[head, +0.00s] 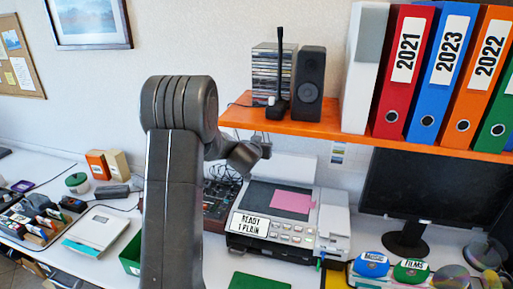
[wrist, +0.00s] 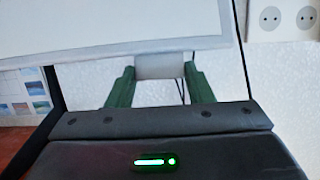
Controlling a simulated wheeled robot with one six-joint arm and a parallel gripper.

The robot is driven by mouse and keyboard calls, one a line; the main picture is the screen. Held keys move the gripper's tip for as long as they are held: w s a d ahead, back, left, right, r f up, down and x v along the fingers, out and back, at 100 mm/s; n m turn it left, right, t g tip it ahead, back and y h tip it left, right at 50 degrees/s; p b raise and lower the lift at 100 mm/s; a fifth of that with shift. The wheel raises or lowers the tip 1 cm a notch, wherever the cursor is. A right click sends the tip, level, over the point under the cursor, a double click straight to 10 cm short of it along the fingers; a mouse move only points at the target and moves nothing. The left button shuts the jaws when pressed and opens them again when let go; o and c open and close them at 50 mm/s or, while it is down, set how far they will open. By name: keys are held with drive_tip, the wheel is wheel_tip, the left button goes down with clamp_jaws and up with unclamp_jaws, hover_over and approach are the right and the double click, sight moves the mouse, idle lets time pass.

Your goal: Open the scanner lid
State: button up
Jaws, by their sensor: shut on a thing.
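The scanner (head: 262,243) is a grey-white machine with a button panel and a sign reading "READY 1 PLAIN". Its lid (head: 290,168) is raised at the back, its pale face showing above the dark glass bed, where a pink sheet (head: 291,201) lies. My gripper (head: 264,146) is at the lid's top edge, partly hidden by my own wrist. In the wrist view my gripper (wrist: 160,68) has its two dark green fingers on either side of a white tab (wrist: 160,64) at the lid's edge. The lid's pale panel (wrist: 140,25) fills the top there.
An orange shelf (head: 300,126) with a speaker (head: 308,84), discs and binders (head: 402,72) hangs just above and behind the lid. A monitor (head: 437,195) stands right of the scanner. A dark control panel (head: 218,200) is left of it. Wall sockets (wrist: 285,18) show behind.

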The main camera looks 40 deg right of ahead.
drive_tip(key=shift+d+r, duration=0.1)
drive_tip(key=shift+r, duration=0.2)
drive_tip(key=o, duration=1.4)
drive_tip(key=shift+f, duration=0.1)
drive_tip(key=b+v, duration=0.2)
drive_tip(key=v, duration=1.2)
drive_tip(key=shift+w, duration=0.1)
drive_tip(key=shift+c, duration=0.3)
